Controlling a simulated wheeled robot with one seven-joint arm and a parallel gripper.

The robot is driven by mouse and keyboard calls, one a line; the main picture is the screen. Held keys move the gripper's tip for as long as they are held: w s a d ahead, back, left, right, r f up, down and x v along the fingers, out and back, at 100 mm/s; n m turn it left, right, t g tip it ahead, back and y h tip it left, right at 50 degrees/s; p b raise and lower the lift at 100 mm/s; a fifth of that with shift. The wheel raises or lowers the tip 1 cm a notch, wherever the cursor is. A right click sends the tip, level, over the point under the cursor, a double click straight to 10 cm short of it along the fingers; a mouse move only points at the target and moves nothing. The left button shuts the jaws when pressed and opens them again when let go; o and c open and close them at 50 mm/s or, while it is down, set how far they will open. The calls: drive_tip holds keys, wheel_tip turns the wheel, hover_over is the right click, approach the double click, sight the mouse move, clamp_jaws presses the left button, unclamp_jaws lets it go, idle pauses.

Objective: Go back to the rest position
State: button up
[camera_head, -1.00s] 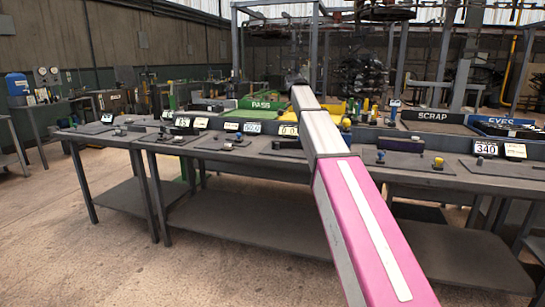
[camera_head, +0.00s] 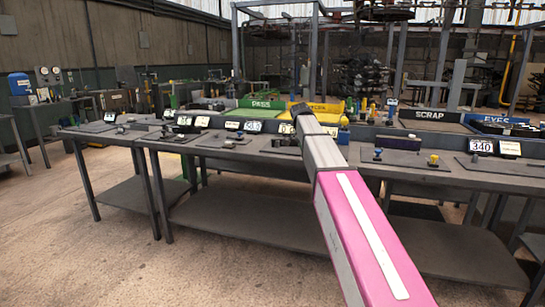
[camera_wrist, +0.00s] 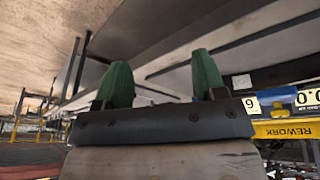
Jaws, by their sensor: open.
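My gripper (camera_wrist: 163,82) shows in the wrist view with two green fingertips standing apart and nothing between them. In the head view my pink and grey arm reaches from the lower right towards the benches and hides part of the bench behind it. The gripper itself is too small and dark to make out clearly at the arm's far end. The wrist view is turned on its side and shows bench surfaces beyond the fingers.
A long dark bench (camera_head: 245,212) with small fixtures and number displays runs across the view. Behind it stand a green PASS tray (camera_head: 261,103), a yellow tray (camera_head: 325,108) and a SCRAP tray (camera_head: 430,115). The yellow REWORK edge (camera_wrist: 290,130) shows in the wrist view. The floor (camera_head: 130,265) at front left is clear.

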drive_tip(key=s+d+f+n+y, duration=0.1)
drive_tip(key=s+f+n, duration=0.2)
drive_tip(key=s+f, duration=0.6)
drive_tip(key=s+d+f+n+y, duration=0.15)
drive_tip(key=s+f, duration=0.25)
drive_tip(key=f, duration=0.8)
drive_tip(key=s+f+n+g, duration=0.1)
drive_tip(key=s+f+n, duration=0.4)
drive_tip(key=s+f, duration=1)
drive_tip(key=s+y, duration=0.1)
drive_tip(key=s, duration=0.2)
drive_tip(key=shift+s+d+f+n+g, duration=0.2)
drive_tip(key=shift+s+f+n+g, duration=0.1)
drive_tip(key=shift+s+f+n, duration=0.1)
